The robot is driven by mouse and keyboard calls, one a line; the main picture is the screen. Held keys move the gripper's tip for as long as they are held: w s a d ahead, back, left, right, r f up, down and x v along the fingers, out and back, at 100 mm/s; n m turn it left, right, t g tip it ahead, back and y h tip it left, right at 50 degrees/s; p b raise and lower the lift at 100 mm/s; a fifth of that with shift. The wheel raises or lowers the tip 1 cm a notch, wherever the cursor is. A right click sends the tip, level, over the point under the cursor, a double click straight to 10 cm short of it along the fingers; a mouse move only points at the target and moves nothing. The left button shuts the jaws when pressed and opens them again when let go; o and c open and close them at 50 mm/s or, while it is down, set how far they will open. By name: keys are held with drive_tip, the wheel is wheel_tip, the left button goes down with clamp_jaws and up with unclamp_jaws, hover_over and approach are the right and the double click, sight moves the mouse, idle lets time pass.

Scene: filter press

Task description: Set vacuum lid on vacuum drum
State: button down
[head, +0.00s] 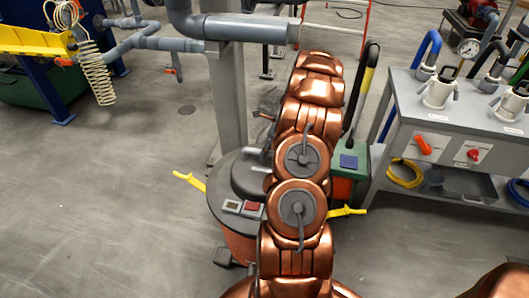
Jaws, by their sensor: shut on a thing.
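The vacuum lid (222,192) is grey and round, with a darker raised motor housing (248,180) and a red switch (251,206) on its front. It sits over the orange vacuum drum (238,246), near the middle of the head view. Whether it rests on the rim or hangs just above it cannot be told. Yellow latches stick outward at the left (189,181) and right (346,211). My copper-coloured arm reaches across the lid and hides its right part and much of the drum. My gripper is hidden behind the arm.
A grey post (227,95) with pipes (245,28) stands behind the lid. The floor at left is clear.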

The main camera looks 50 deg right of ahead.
sight(262, 163)
drive_tip(key=shift+f, duration=1.4)
drive_tip(key=c, duration=0.9)
unclamp_jaws()
drive_tip(key=shift+f, duration=0.1)
drive_tip(key=v, duration=1.2)
